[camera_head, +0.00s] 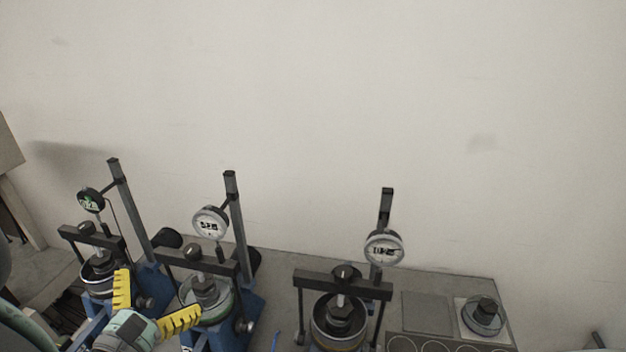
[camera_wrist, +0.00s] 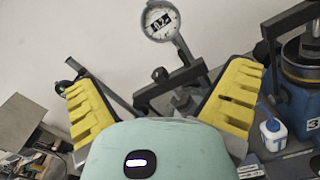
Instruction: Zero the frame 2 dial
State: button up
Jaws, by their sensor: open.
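Three lever frames stand in a row. The middle one, which I take as frame 2, carries a round white dial (camera_head: 210,222) on a dark post. My gripper (camera_head: 150,304) has two yellow ribbed fingers spread apart, empty, low and left in front of the middle frame. In the wrist view my gripper (camera_wrist: 162,85) is below the dial and apart from it.
The left frame has a dark-rimmed dial (camera_head: 91,200); the right frame has a white dial (camera_head: 384,248). A blue frame marked 3 (camera_wrist: 313,127) and a small blue-and-white bottle (camera_wrist: 272,133) are at right in the wrist view. A plain wall is behind.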

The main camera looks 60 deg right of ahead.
aim_at(207, 229)
jog(key=p+x, duration=0.3)
jog(key=x, duration=1.2)
jog(key=shift+d, duration=0.4)
jog(key=shift+a, duration=0.1)
jog(key=c, duration=1.1)
